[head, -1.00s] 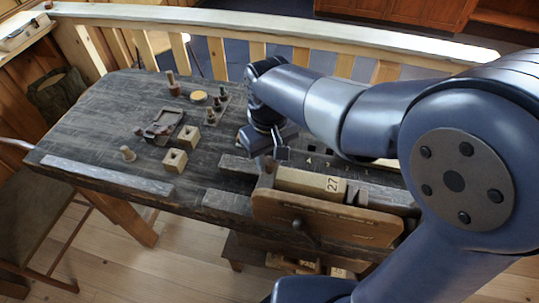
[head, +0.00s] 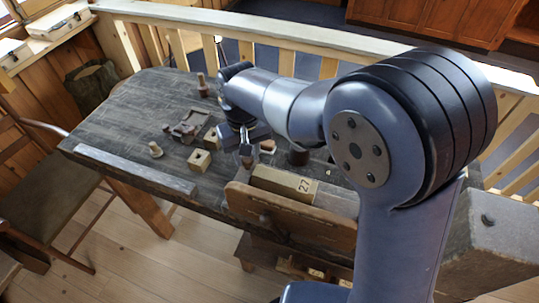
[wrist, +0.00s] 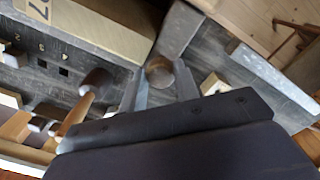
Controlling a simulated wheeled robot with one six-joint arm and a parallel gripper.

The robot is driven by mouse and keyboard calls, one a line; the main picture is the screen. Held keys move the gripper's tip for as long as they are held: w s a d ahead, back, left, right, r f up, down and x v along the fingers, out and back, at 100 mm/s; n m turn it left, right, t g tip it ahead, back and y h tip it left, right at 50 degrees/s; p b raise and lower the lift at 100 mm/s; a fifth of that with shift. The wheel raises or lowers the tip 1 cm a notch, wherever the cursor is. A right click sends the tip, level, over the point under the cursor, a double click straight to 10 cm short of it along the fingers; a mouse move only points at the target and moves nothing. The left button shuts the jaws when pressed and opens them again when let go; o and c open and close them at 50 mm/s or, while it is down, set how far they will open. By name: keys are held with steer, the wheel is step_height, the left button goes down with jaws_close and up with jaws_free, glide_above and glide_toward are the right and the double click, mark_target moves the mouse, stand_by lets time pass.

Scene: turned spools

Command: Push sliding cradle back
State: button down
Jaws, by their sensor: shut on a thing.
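My gripper (head: 246,150) is low over the dark workbench (head: 130,118), at the far left end of a pale wooden block marked 27 (head: 285,183). In the wrist view its two fingers (wrist: 159,82) are closed on a small round brown knob (wrist: 159,68). The block also shows at the upper left of the wrist view (wrist: 95,28). A brown front board with a knob (head: 290,217) stands upright along the near side of the block. I cannot tell for certain which part is the sliding cradle; my fingers and arm hide some of the fixture.
A dark brown cylinder (head: 298,156) stands right of my gripper. To the left are a square wooden block with a hole (head: 199,161), a pale peg (head: 155,150) and a dark tray (head: 187,130). A grey strip (head: 135,168) lines the near edge. The bench's left part has free room.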

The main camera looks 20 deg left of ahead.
steer(key=shift+w+a+p, duration=0.15)
steer(key=shift+a+p, duration=0.3)
steer(key=shift+a, duration=1.6)
steer(key=shift+r, duration=0.1)
steer(key=c, duration=1.1)
jaws_free()
steer(key=shift+a, duration=0.15)
steer(key=shift+o, duration=0.2)
step_height(320, 180, up, 11)
steer(key=b, duration=0.1)
steer(key=shift+f, duration=0.3)
step_height(320, 180, down, 11)
steer(key=shift+d+r+p, duration=0.2)
steer(key=shift+d+p, duration=0.15)
steer(key=shift+d, duration=0.1)
